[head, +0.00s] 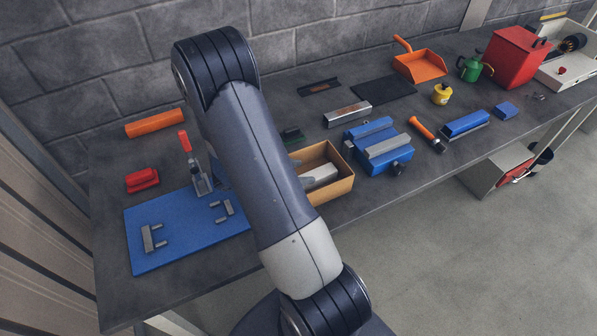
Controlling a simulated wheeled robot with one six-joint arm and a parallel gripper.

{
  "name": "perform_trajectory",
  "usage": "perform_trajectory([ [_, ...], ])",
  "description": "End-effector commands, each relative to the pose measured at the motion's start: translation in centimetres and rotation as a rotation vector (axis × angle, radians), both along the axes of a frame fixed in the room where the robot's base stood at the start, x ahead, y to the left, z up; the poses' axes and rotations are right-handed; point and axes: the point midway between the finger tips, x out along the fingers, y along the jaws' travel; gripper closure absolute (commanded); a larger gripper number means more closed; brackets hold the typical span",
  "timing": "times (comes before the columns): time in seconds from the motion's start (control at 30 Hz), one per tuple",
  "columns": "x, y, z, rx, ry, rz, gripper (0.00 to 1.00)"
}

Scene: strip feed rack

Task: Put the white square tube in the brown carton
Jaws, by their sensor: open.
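The brown carton (340,187) stands open on the bench, just right of my arm, which hides its left part. A white block-like piece (321,176), seemingly the white square tube, lies inside it, tilted in the picture. A small grey piece (304,162) shows beside it at the edge of my arm, and I cannot tell what it is. My arm rises through the middle of the view, and my gripper is hidden behind it.
A metallic bar (347,114) lies behind the carton. A blue vise-like fixture (379,146) stands close to its right. A blue plate (180,245) with a red-handled clamp (196,165) is at left. Red box (515,58) and orange dustpan (419,64) are far right.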

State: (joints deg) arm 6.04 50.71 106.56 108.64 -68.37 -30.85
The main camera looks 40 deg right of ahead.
Motion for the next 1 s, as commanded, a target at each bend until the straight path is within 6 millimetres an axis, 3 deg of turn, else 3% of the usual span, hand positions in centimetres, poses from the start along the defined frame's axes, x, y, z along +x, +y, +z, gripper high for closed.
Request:
perform_trajectory([
  [0.07,0.1,0.3,1.0,0.000,-0.003,0.002,0.42],
  [0.4,1.8,6.7,4.0,0.001,-0.005,0.005,0.42],
  [0.6,2.5,9.4,5.5,0.001,-0.004,0.003,0.42],
  [1.0,2.7,10.4,6.1,0.000,0.000,0.000,0.42],
])
